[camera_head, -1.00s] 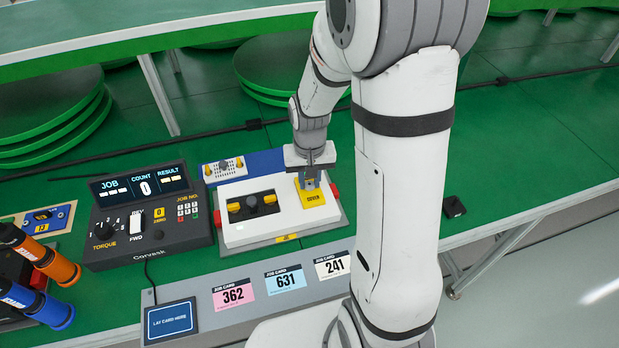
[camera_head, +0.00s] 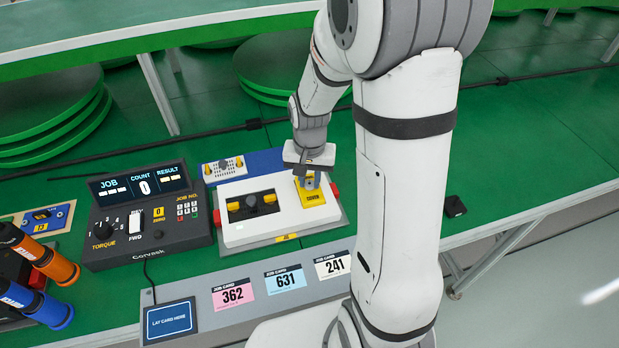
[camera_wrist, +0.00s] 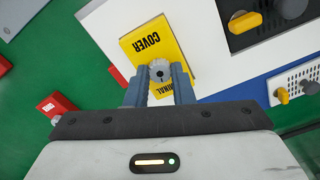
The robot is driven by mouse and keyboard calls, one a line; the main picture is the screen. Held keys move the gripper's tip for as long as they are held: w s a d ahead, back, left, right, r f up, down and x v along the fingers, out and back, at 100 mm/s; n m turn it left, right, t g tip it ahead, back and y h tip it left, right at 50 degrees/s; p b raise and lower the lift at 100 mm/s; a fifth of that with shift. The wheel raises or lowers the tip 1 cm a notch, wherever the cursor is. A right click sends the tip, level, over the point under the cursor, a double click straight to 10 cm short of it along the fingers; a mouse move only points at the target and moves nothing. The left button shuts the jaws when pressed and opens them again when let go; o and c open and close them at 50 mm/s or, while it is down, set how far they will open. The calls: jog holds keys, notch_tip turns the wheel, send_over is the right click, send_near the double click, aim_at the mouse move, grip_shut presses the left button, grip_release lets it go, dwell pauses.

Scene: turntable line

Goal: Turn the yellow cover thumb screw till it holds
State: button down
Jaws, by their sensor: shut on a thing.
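The yellow cover (camera_head: 313,196) lies on the right part of the white housing (camera_head: 284,217). It also shows in the wrist view (camera_wrist: 150,42), with the word COVER on it. The thumb screw (camera_wrist: 159,70) is a grey knob with a dark centre, standing at the cover. My gripper (camera_wrist: 160,86) is shut on this knob, one blue-grey finger on each side. In the head view my gripper (camera_head: 311,180) comes down on the cover from above and hides most of the knob. How deep the screw sits cannot be told.
A black panel with yellow knobs (camera_head: 252,204) is left of the cover. Red blocks (camera_head: 217,218) sit at the housing's sides. The torque controller (camera_head: 146,215) stands to the left, job cards (camera_head: 286,279) lie in front, and a perforated plate (camera_head: 223,168) is behind.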

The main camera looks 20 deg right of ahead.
aim_at(310, 184)
jog(key=m, duration=0.4)
jog(key=shift+m+b, duration=0.3)
jog(key=shift+m, duration=2.2)
jog(key=c, duration=1.2)
grip_release()
jog(key=shift+c, duration=0.2)
jog(key=shift+r, duration=0.1)
notch_tip(310, 184, up, 8)
jog(key=shift+f, duration=0.15)
